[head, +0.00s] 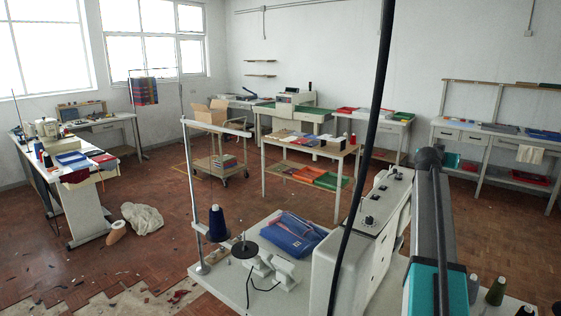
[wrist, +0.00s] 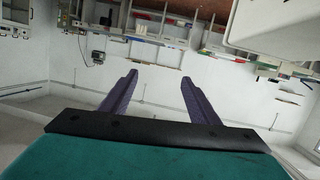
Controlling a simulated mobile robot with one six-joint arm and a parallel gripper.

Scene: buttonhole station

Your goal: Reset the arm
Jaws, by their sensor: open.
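My gripper (wrist: 160,92) shows in the wrist view with its two dark purple fingers spread wide apart. Nothing is between them. Beyond the fingers the wrist view shows a pale wall and, upside down along the top, shelves and tables of the room. In the head view my arm stands at the right, a dark grey link with a teal part at its lower end; the gripper fingers do not show there.
A white buttonhole machine (head: 350,240) stands close on the near table (head: 235,285), with a dark blue thread cone (head: 217,225) and folded blue cloth (head: 292,235). Cones stand at the lower right (head: 496,291). A wooden table (head: 345,150) and a trolley (head: 205,165) stand farther back.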

